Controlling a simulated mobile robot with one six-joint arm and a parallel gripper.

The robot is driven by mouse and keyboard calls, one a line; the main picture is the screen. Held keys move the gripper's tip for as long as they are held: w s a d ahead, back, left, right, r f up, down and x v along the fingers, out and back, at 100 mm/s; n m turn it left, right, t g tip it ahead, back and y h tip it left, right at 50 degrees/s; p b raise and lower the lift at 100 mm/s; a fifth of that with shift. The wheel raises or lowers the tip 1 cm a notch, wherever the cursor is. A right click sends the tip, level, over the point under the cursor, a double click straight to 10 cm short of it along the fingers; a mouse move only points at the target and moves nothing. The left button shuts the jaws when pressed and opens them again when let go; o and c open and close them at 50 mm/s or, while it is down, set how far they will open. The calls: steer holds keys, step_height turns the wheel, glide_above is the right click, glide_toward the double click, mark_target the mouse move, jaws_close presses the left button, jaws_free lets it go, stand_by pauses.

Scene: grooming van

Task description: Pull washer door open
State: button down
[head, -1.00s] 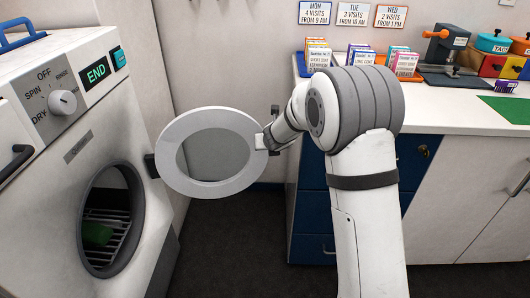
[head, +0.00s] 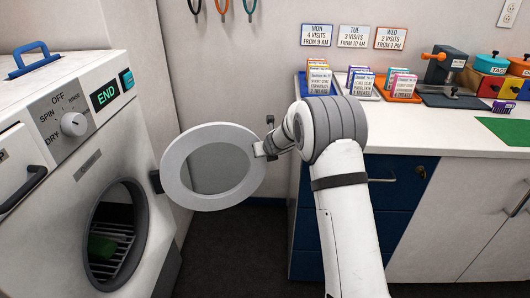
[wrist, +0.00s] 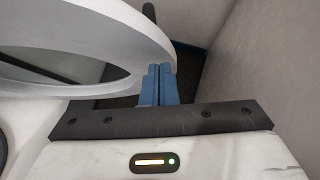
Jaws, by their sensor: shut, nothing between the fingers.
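The washer (head: 60,215) stands at the left in the head view. Its round door (head: 175,180), a white ring around a glass pane, stands swung out from the dark opening, hinged at its left side. The door's white rim (wrist: 130,25) also crosses the upper left of the wrist view. My gripper (head: 262,149) is at the door's right edge. In the wrist view its blue fingers (wrist: 158,70) are shut together with nothing between them, close beside the rim. I cannot tell whether they touch it.
A green item (head: 102,248) lies on the slatted rack inside the washer. A counter (head: 440,135) with blue drawers (head: 400,190) is at the right, bearing card boxes and coloured pots. Dark floor (head: 235,250) is clear below the door.

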steer(key=s+d+r+m+h+p, duration=0.1)
steer(key=s+d+r+m+p, duration=0.2)
steer(key=s+r+m, duration=0.2)
steer(key=s+d+r+m+h+p, duration=0.2)
steer(key=s+d+r+m, duration=0.2)
steer(key=r, duration=0.8)
steer(key=s+d+r+m+h+p, duration=0.1)
steer(key=s+d+r+m+p, duration=0.2)
steer(key=s+r+m, duration=0.4)
steer(key=shift+s+d+r+m+t+h+p, duration=0.15)
steer(key=shift+d+r+m+t+h, duration=0.1)
steer(key=shift+r+m, duration=0.15)
steer(key=shift+s+d+r+m+t+h+p, duration=0.15)
steer(key=shift+d+r+m, duration=0.15)
steer(key=shift+r, duration=0.15)
steer(key=s+d+r+m+g+p, duration=0.2)
steer(key=s+m+p, duration=0.1)
steer(key=s+m, duration=0.55)
steer(key=s+d+r+m+g+p, duration=0.2)
steer(key=s+r+m+g+p, duration=0.3)
steer(key=s, duration=0.7)
steer(key=s+a+f+m+y+p, duration=0.1)
steer(key=s+a+m, duration=0.3)
steer(key=s+m, duration=0.4)
steer(key=s+f+y, duration=0.1)
steer(key=s, duration=0.3)
steer(key=shift+f+p, duration=0.2)
steer(key=shift+p, duration=0.15)
